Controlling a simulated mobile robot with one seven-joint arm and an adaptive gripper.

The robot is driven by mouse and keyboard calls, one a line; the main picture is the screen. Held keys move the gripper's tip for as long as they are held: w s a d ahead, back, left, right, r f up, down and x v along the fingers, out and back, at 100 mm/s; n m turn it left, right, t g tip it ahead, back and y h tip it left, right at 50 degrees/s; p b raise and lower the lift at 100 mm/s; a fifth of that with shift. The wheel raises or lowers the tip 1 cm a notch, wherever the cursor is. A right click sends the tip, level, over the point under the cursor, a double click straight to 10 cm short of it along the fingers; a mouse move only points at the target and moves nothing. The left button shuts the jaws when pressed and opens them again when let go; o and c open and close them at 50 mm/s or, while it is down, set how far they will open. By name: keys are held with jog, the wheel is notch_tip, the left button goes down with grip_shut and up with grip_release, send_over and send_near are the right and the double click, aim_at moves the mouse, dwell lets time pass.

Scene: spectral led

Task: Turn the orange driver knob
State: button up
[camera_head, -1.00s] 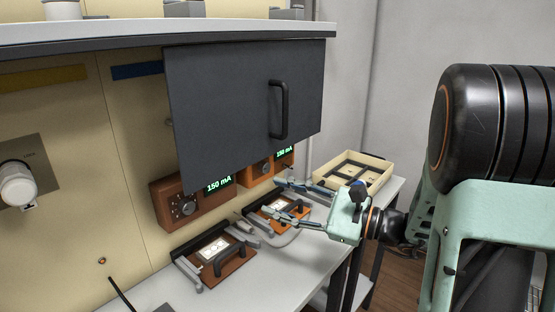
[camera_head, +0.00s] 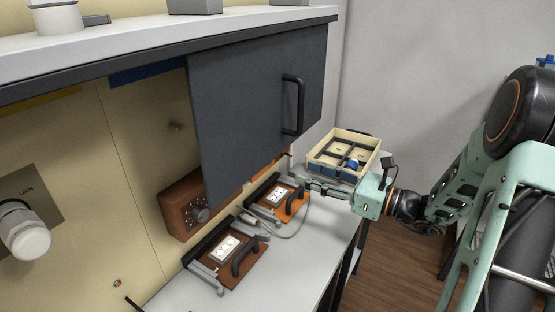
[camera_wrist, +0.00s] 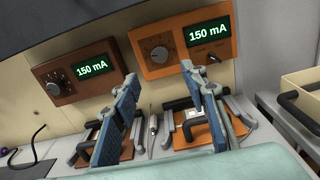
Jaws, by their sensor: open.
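In the wrist view, the orange driver (camera_wrist: 200,62) is on the back wall, its display reading 150 mA. Its round dark knob (camera_wrist: 159,54) is on the left of its face, with small controls under the display. My gripper (camera_wrist: 159,73) is open and empty, one blue-padded finger on each side in the wrist view. The knob shows in the gap between the fingertips, beyond them; I see no contact. In the head view my gripper (camera_head: 312,187) is beside the orange fixture, and the dark door panel hides nearly all of the orange driver.
A brown driver (camera_wrist: 68,90), also reading 150 mA, is left of the orange one. The dark door panel (camera_head: 255,110) hangs in front of the drivers. Brown (camera_head: 243,267) and orange (camera_head: 264,190) handled fixtures stand on the bench. A cream tray (camera_head: 371,145) is at the right.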

jog(key=x, duration=1)
jog(key=shift+a+b, duration=0.2)
jog(key=shift+b, duration=0.15)
jog(key=shift+c, duration=0.3)
grip_shut()
